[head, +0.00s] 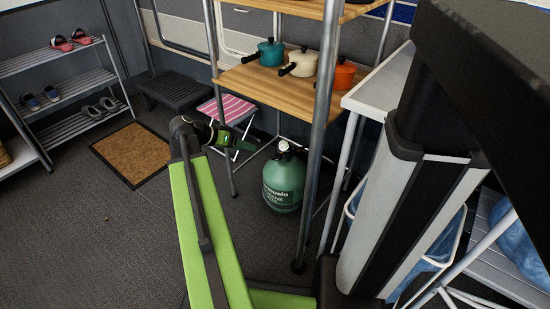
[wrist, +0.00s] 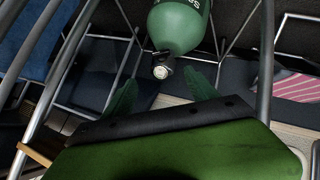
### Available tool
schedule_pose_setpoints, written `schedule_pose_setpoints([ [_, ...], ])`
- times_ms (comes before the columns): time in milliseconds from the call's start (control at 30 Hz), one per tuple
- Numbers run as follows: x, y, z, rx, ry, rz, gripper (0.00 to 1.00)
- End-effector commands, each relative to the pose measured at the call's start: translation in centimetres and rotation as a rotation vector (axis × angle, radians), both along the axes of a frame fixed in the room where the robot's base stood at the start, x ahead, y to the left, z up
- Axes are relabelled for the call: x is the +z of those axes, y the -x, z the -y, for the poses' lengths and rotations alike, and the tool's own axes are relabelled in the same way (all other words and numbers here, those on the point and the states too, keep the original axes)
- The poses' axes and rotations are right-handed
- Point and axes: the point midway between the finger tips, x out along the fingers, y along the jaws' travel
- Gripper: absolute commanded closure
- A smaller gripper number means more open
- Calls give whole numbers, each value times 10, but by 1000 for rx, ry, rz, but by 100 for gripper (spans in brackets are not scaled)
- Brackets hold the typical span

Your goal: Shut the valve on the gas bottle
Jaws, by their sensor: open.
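The green gas bottle (head: 283,185) stands upright on the floor under the wooden shelf unit in the head view. Its pale valve (head: 284,147) is on top. In the wrist view the bottle (wrist: 180,26) appears upside down, with the valve (wrist: 161,72) below it, above and between my two green fingers. My gripper (head: 243,148) is open and empty, to the left of the bottle and apart from it. The fingers also show in the wrist view (wrist: 163,94). I cannot tell the valve handle's turn position.
The metal shelf posts (head: 318,140) stand close around the bottle. Pots (head: 299,63) sit on the wooden shelf (head: 262,82) above. A pink striped stool (head: 228,107) is behind my gripper. A brown mat (head: 133,153) and clear floor lie to the left.

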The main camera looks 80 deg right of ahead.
Motion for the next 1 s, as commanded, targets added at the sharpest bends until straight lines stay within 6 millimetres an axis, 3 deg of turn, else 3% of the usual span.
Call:
schedule_pose_setpoints([
  [167,-21,14,11,-2,-2,1,33],
  [600,-93,80,63,0,-4,2,33],
  [800,-109,99,77,1,-4,1,33],
  [1000,-111,105,81,2,-3,1,33],
])
